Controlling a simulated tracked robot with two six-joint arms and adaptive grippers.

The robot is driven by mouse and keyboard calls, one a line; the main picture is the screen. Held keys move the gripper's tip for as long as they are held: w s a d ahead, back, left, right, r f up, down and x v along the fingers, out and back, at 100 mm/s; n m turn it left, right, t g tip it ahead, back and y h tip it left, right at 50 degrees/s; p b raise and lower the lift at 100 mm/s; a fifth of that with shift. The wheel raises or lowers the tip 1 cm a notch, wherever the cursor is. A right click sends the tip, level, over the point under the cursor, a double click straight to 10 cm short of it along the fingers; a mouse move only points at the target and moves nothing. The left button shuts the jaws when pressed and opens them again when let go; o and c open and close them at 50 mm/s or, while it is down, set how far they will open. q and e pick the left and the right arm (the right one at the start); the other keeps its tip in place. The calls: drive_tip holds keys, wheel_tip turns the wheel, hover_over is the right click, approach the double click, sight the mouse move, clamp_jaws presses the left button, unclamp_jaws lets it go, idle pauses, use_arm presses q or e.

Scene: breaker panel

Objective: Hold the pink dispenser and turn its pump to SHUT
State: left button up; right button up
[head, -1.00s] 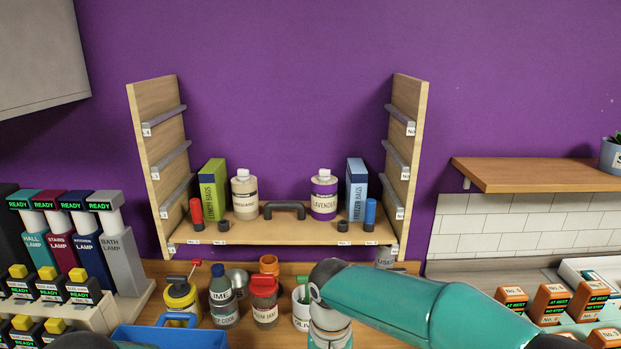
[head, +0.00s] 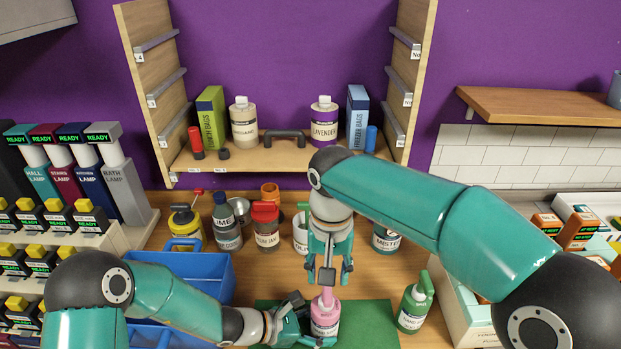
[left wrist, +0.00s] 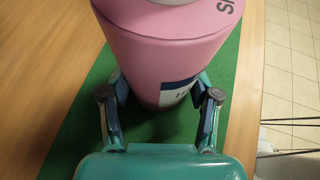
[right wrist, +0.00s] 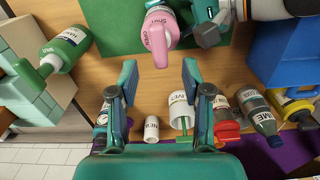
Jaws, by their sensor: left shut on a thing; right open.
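The pink dispenser (head: 325,318) stands upright on a green mat (head: 370,325). Its pale pink pump (head: 327,296) is on top. My left gripper (head: 306,322) is shut on the dispenser's body from the left; in the left wrist view its fingers (left wrist: 160,97) flank the pink body (left wrist: 160,50). My right gripper (head: 329,280) is open, pointing down above the pump. In the right wrist view, the pump nozzle (right wrist: 155,40) points toward the gap between the open right fingers (right wrist: 159,73), apart from them.
A green bottle (head: 413,305) stands right of the mat. A blue crate (head: 205,270) is behind my left arm. Several jars, including a red-lidded one (head: 266,232), stand behind, below a wooden shelf (head: 275,155).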

use_arm(q)
drive_tip(key=o, duration=1.4)
drive_tip(key=shift+c, duration=0.2)
drive_tip(key=shift+a+r, duration=0.1)
